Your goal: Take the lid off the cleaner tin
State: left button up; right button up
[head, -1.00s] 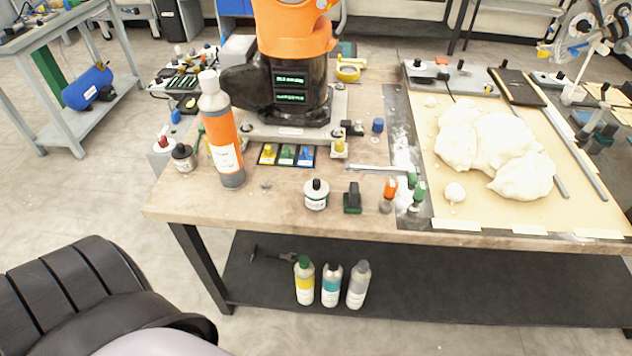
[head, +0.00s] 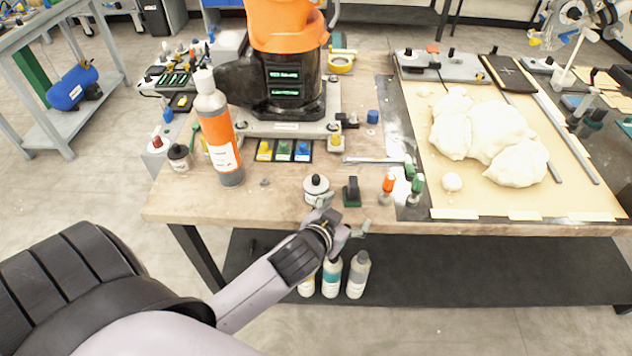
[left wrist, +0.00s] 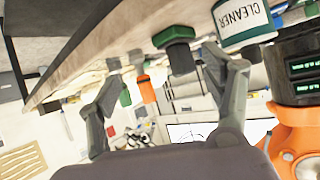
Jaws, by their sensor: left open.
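My right gripper is not in view.
A green block with a black handle (head: 352,193) stands right of the tin. A tall orange bottle (head: 218,135) stands left. Several bottles (head: 358,275) stand on the lower shelf (head: 480,270).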

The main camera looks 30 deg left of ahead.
pick_arm(q)
jog(key=w+d+r+m+t+h, duration=0.25)
jog(key=w+r+t, duration=0.35)
jog(key=r, duration=0.6)
jog(key=d+r+m+g+h, duration=0.7)
jog(key=d+r+m+h, duration=0.65)
jog(key=h, duration=0.25)
jog(key=n+g+y, duration=0.3)
jog(key=g+y, duration=0.8)
jog(key=y, duration=0.6)
send_near(316, 176)
jog(key=shift+h, duration=0.25)
jog(key=f, duration=0.1)
jog(key=f+p, duration=0.2)
jog(key=f, duration=0.1)
jog(key=shift+s+f, duration=0.1)
jog(key=shift+s, duration=0.2)
jog(key=f, duration=0.1)
jog(key=f+p, duration=0.1)
jog(key=f, duration=0.1)
jog(key=f+p, duration=0.1)
jog(key=f, duration=0.1)
jog(key=shift+w+d+f, duration=0.15)
jog(key=shift+w+d, duration=0.2)
jog(key=shift+f, duration=0.35)
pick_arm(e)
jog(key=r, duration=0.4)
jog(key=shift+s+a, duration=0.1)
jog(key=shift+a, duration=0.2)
